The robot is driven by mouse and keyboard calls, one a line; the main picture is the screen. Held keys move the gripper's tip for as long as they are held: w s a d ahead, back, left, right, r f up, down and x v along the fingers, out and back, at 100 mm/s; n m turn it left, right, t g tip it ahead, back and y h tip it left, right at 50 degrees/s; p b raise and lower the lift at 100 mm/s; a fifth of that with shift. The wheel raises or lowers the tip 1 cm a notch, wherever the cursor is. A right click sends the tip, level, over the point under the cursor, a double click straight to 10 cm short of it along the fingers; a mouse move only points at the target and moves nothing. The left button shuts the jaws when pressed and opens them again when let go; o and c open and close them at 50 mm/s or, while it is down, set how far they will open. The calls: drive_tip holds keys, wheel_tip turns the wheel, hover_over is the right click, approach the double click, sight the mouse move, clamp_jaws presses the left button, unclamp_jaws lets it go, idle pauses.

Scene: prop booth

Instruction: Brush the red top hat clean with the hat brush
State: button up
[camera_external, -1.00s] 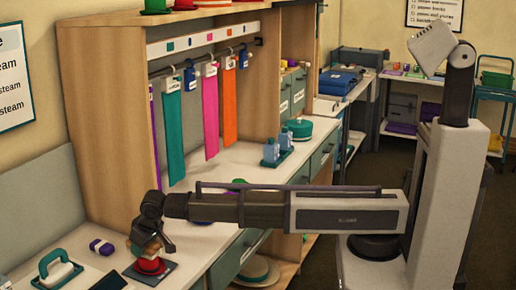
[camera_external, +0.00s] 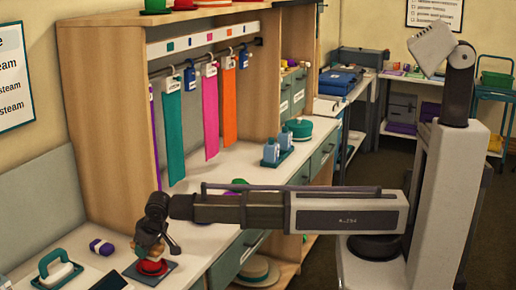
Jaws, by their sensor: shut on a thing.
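The red top hat (camera_external: 151,267) sits on a dark flat mat (camera_external: 132,272) on the white counter, at the lower left. My gripper (camera_external: 154,243) is right above the hat, pointing down. It is shut on the hat brush (camera_external: 149,252), a small tan and pale piece mostly hidden by the fingers. The brush is at the top of the hat; I cannot tell whether it touches it. The hat's crown is partly covered by the brush and gripper.
Coloured strips (camera_external: 173,137) hang from a rail behind my arm. A wooden cabinet side (camera_external: 105,130) rises behind the gripper. A straw hat (camera_external: 258,272) lies on a lower shelf.

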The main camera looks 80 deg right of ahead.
drive_tip(key=shift+s+a, duration=0.2)
drive_tip(key=shift+s, duration=0.45)
drive_tip(key=shift+s+a, duration=0.15)
drive_tip(key=shift+s, duration=0.5)
wheel_tip(320, 180, up, 6)
drive_tip(key=p, duration=0.6)
wheel_tip(320, 180, up, 3)
drive_tip(key=p, duration=0.3)
drive_tip(key=shift+r, duration=0.2)
drive_tip(key=shift+f, duration=0.15)
